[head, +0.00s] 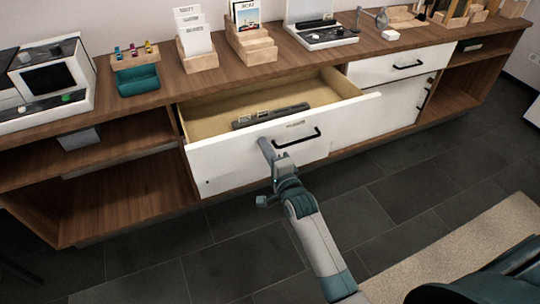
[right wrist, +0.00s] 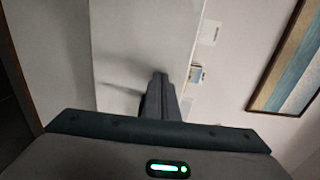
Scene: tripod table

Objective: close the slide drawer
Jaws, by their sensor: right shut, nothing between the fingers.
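The slide drawer (head: 215,165) is pulled out of the long wooden cabinet, with its pale inside visible. Its white front carries a dark bar handle (head: 297,138). My right gripper (head: 264,143) is shut and empty, its fingertips at the drawer front, left of the handle. Contact cannot be told. In the right wrist view the shut fingers (right wrist: 160,82) point along a white panel (right wrist: 125,45), which appears to be the drawer front. My left gripper is not in view.
A dark tray (head: 270,116) lies in the drawer. The cabinet top (head: 175,92) holds a teal container (head: 138,80), wooden card holders (head: 250,45) and devices. A shut white drawer (head: 385,66) is to the right. Dark floor tiles (head: 400,190) in front are clear; a beige rug (head: 470,240) lies nearer.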

